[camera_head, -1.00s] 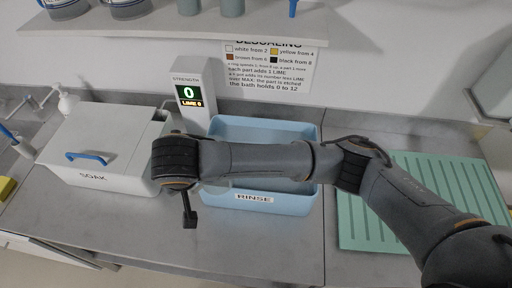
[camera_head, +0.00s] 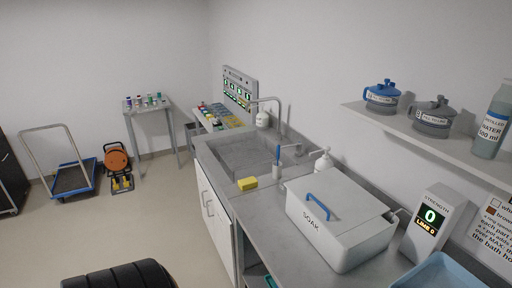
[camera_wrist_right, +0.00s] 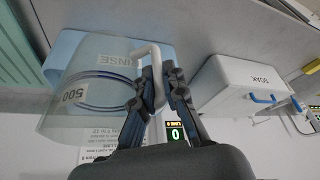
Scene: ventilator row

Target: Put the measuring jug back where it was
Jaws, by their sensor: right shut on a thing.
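The measuring jug (camera_wrist_right: 88,115) is clear, with a "500" mark, dark ring lines and a white handle. It shows in the right wrist view, left of my right gripper (camera_wrist_right: 160,88). The gripper's dark fingers are shut on the handle. The jug hangs in front of the blue rinse tub in that view, and I cannot tell its height above the counter. The jug is not in the head view. My left gripper is in neither view.
The lidded SOAK box (camera_head: 338,222) stands on the counter beside the strength display (camera_head: 427,222) and blue rinse tub (camera_head: 440,272). A sink (camera_head: 250,155) and yellow sponge (camera_head: 247,183) lie beyond. The wall shelf (camera_head: 425,140) holds two canisters and a water bottle.

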